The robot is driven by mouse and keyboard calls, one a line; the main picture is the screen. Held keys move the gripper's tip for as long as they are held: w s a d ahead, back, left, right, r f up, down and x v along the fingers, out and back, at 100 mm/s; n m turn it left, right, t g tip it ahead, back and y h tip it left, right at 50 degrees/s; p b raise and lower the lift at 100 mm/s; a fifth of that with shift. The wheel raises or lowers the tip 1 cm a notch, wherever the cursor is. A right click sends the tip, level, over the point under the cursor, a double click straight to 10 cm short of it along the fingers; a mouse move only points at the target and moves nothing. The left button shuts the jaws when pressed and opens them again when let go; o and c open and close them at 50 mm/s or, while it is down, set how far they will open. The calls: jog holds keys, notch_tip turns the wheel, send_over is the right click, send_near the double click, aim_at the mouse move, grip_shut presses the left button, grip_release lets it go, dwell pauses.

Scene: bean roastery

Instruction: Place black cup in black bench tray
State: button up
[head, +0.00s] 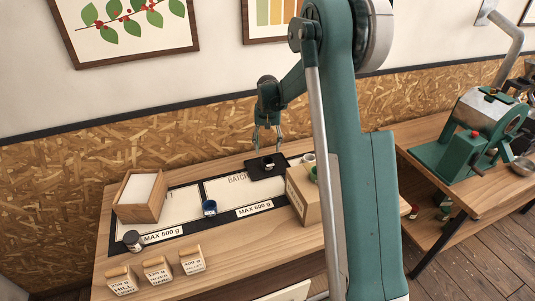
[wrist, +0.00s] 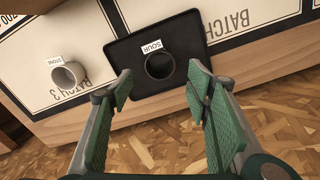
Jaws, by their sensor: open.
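The black cup (wrist: 159,66) stands upright on the black bench tray (wrist: 190,28), its mouth facing up and a small "SOUR" label beside its rim. In the head view the cup (head: 268,162) is small and dark against the tray (head: 255,171) at the back of the bench. My gripper (head: 267,147) points down above the cup and tray. In the wrist view my gripper (wrist: 160,76) is open, its green fingers apart on either side of the cup's near side. No contact with the cup shows.
A pale cup labelled "STONE" (wrist: 68,75) stands on a batch sheet beside the tray. A cardboard box (head: 303,196) stands right of the tray. A blue cup (head: 209,208), a dark jar (head: 133,240), a wooden paper box (head: 139,198) and several wooden blocks (head: 158,271) occupy the left and front.

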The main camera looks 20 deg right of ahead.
jog(key=shift+r, duration=1.25)
jog(key=s+a+r+n+t, duration=0.15)
jog(key=s+a+r, duration=0.25)
jog(key=s+r, duration=0.65)
jog(key=s+a+r+n+t, duration=0.15)
jog(key=s+a+r, duration=0.35)
jog(key=s+r, duration=0.55)
jog(key=s+a+f+t, duration=0.1)
jog(key=s+a+t, duration=0.1)
jog(key=s, duration=1.1)
jog(key=s+a+f+n+t, duration=0.1)
jog(key=s+a+f+t, duration=0.1)
jog(key=s, duration=1.1)
jog(key=shift+s+a+n, duration=0.2)
jog(key=shift+a+n, duration=0.1)
jog(key=shift+a, duration=0.15)
